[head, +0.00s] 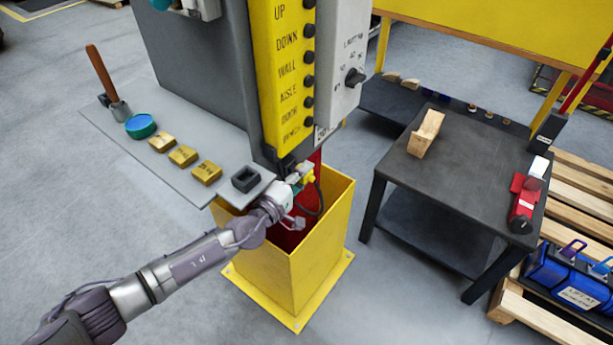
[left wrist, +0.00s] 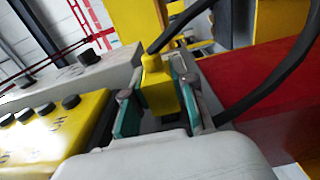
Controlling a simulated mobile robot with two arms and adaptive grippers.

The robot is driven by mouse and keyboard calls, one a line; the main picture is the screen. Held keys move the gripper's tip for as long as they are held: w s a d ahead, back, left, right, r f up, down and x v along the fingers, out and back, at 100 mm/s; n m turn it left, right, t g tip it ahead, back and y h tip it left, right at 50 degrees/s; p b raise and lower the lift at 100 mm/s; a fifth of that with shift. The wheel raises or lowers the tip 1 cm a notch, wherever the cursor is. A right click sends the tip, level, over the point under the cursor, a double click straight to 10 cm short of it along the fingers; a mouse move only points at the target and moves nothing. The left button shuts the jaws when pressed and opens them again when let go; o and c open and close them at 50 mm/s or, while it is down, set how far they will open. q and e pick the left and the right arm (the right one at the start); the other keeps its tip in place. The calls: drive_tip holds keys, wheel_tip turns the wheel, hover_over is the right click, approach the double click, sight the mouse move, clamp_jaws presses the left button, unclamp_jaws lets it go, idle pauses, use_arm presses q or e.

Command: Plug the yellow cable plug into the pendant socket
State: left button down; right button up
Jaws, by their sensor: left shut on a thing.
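My left gripper (head: 300,184) is at the lower end of the pendant column, above the open yellow bin. It is shut on the yellow cable plug (head: 308,175). In the left wrist view the yellow plug (left wrist: 157,84) sits between the teal finger pads of my left gripper (left wrist: 159,95). A black cable (left wrist: 180,28) runs from its top. The pendant (head: 283,75) has a yellow face with labelled black buttons; the face (left wrist: 50,130) is also in the left wrist view. I cannot make out the pendant socket. My right gripper is not in view.
A grey shelf (head: 190,190) left of the pendant holds a black square holder (head: 246,178), several brass blocks, a teal round tin and a wooden-handled tool. The yellow bin (head: 275,270) stands below. A dark table (head: 470,170) stands right, across clear floor.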

use_arm(q)
drive_tip(key=shift+w+a+b, duration=0.4)
drive_tip(key=shift+a+b, duration=0.05)
drive_tip(key=shift+a, duration=0.1)
drive_tip(key=c, duration=0.9)
unclamp_jaws()
drive_tip(key=shift+o, duration=0.2)
drive_tip(key=shift+s, duration=0.1)
drive_tip(key=v, duration=1.2)
